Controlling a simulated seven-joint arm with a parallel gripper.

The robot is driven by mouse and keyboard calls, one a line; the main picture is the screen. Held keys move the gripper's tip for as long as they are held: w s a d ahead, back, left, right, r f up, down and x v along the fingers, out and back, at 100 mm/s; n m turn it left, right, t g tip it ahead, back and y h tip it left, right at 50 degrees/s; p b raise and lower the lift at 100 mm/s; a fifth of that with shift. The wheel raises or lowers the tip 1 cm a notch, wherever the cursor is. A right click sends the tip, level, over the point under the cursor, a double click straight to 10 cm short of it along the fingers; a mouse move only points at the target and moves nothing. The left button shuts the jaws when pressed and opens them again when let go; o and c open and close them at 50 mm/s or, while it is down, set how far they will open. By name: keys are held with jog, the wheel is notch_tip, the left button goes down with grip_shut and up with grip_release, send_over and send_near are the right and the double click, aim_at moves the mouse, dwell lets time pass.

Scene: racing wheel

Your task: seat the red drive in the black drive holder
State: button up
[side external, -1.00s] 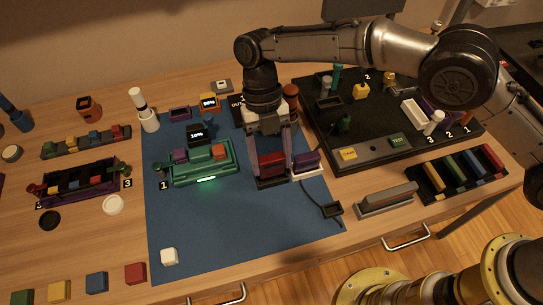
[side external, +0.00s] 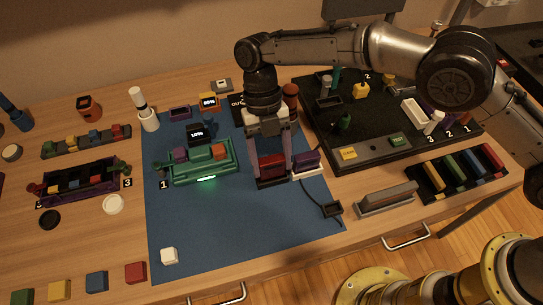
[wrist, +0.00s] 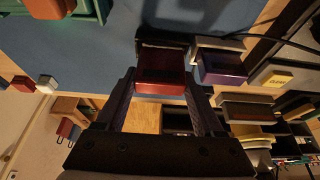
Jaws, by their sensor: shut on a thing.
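The red drive (side external: 271,165) is between the fingers of my gripper (side external: 273,172), which is shut on it. In the side view it sits low at the black drive holder (side external: 272,183), whose dark edge shows under and in front of it. In the wrist view the red drive (wrist: 161,75) lies between the two fingertips (wrist: 160,84), with the black holder's edge (wrist: 160,43) just beyond it. The fingers hide the drive's sides, and I cannot tell whether it is fully down in the holder.
A green module (side external: 203,172) is on the left of the blue mat (side external: 235,235). The black board (side external: 380,165) lies further right.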

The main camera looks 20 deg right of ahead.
jog(key=shift+f, duration=1)
jog(key=o, duration=1.5)
jog(key=shift+c, duration=0.2)
jog(key=v, duration=1.2)
